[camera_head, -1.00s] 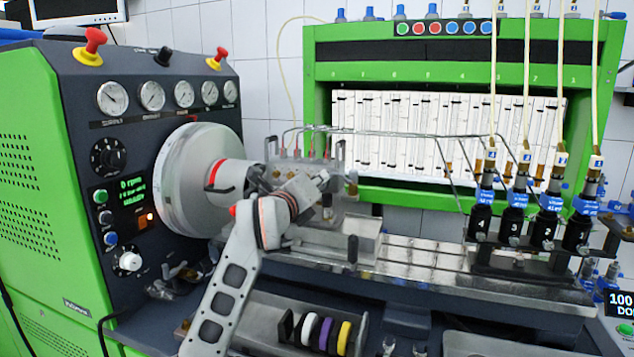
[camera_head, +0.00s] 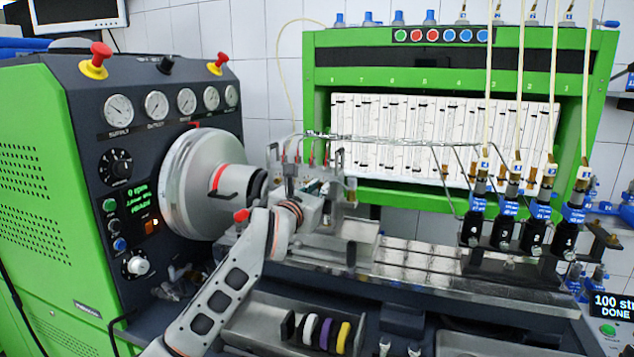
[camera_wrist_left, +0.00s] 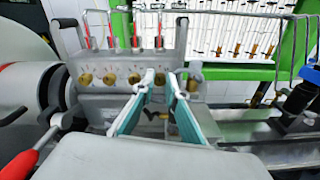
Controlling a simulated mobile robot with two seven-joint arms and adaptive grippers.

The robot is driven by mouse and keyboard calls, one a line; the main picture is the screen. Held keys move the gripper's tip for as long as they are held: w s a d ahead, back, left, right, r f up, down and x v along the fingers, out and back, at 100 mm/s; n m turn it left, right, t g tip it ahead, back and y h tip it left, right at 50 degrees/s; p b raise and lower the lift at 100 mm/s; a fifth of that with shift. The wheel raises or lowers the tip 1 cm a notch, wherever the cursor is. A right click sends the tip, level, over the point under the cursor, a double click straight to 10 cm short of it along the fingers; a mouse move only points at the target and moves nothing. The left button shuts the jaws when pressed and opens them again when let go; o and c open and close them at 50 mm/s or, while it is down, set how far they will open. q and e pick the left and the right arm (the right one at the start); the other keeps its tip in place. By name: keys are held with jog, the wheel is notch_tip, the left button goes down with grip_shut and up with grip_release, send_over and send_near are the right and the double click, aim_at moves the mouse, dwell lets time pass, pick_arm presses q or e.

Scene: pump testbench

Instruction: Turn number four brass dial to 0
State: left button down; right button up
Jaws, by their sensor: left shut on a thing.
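The pump block (camera_wrist_left: 123,98) carries a row of small brass dials; the first three, left dial (camera_wrist_left: 85,79), second dial (camera_wrist_left: 109,78) and third dial (camera_wrist_left: 134,77), are uncovered. The number four brass dial (camera_wrist_left: 159,78) is at the right of the row, between my fingertips and partly hidden by them. My left gripper (camera_wrist_left: 162,81) has its teal-sided fingers shut on it. Its setting is too small to read. In the head view my left gripper (camera_head: 322,190) is at the pump block, and its wrist hides most of the dials. My right gripper is not in view.
A large grey flywheel guard (camera_head: 195,180) stands left of the block, with a red-handled lever (camera_wrist_left: 28,155) near my wrist. Black injectors (camera_head: 506,228) hang at the right. A tray holds coloured rings (camera_head: 325,333) below my arm.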

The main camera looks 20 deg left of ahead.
pick_arm(q)
jog(key=shift+r+m+p, duration=0.1)
jog(key=shift+m+p, duration=0.75)
jog(key=shift+m, duration=0.05)
jog(key=shift+m+p, duration=0.45)
jog(key=shift+m, duration=0.05)
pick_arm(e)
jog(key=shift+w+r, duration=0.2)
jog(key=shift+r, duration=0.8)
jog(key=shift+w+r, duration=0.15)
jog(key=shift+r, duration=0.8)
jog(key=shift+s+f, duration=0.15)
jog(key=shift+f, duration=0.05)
pick_arm(q)
jog(key=c, duration=2)
grip_release()
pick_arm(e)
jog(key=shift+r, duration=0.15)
pick_arm(q)
jog(key=shift+s, duration=4.05)
jog(key=shift+a, duration=0.1)
